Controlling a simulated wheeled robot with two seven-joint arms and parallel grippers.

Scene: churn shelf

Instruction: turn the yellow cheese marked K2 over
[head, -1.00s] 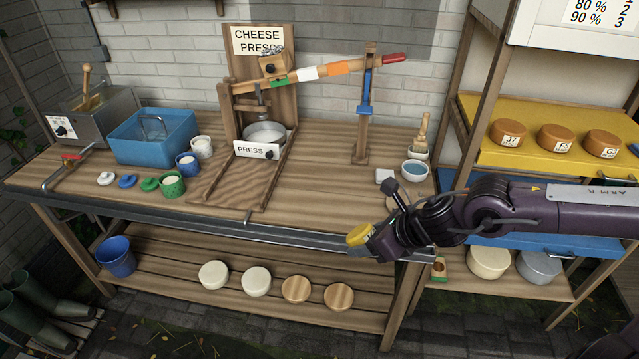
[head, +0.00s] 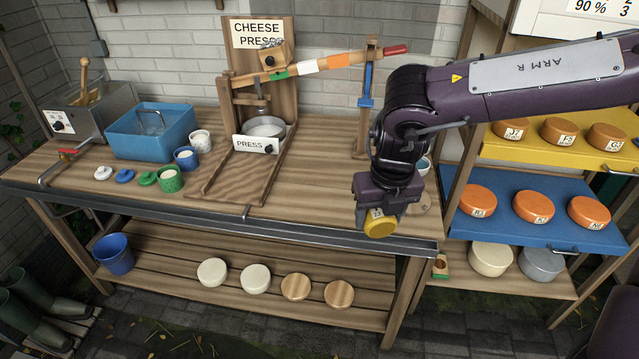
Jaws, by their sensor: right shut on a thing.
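A yellow cheese (head: 379,228) hangs in my right gripper (head: 379,212) over the right front part of the bench (head: 310,205). The gripper is shut on it from above. A small pale label shows on the cheese's upper part, but its mark is too small to read. The cheese's yellow face is turned partly towards the camera, and I cannot tell whether it touches the bench. My left gripper is not in view.
The cheese press (head: 262,130) stands mid-bench, with free bench between it and my right gripper. A yellow shelf (head: 560,150) and a blue shelf (head: 520,232) hold several round orange-brown cheeses at the right. A blue tub (head: 150,140) and small pots stand at the left.

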